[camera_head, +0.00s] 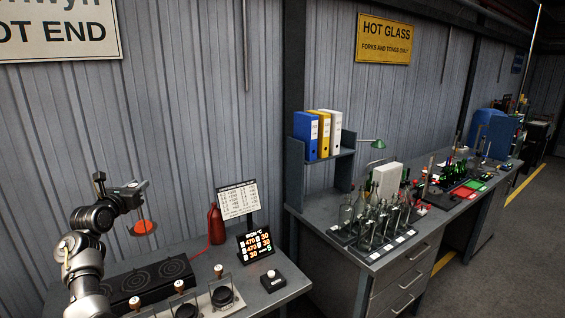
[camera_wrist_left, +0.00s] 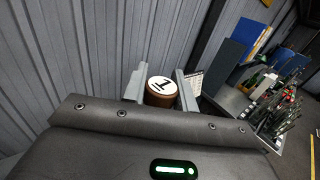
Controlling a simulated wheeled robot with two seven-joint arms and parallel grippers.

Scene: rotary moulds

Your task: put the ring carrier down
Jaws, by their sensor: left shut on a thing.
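My left gripper (camera_head: 136,189) is raised above the near bench. It is shut on the ring carrier, whose brown round handle top (camera_wrist_left: 161,88) is marked "1" and sits between the two fingers in the left wrist view. Below the fingers, in the head view, hangs the carrier's thin frame with a glowing orange disc (camera_head: 143,227). The carrier hangs clear of the bench, apart from the things under it. The handle is mostly hidden by the fingers in the head view. My right gripper is in neither view.
A dark hotplate (camera_head: 152,279) with ringed plates lies on the near bench (camera_head: 208,258). Several wooden-knobbed stands with dark cups (camera_head: 222,296) line the front. A red bottle (camera_head: 216,224), a chart, a lit display (camera_head: 255,245) and a button box (camera_head: 272,281) stand right.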

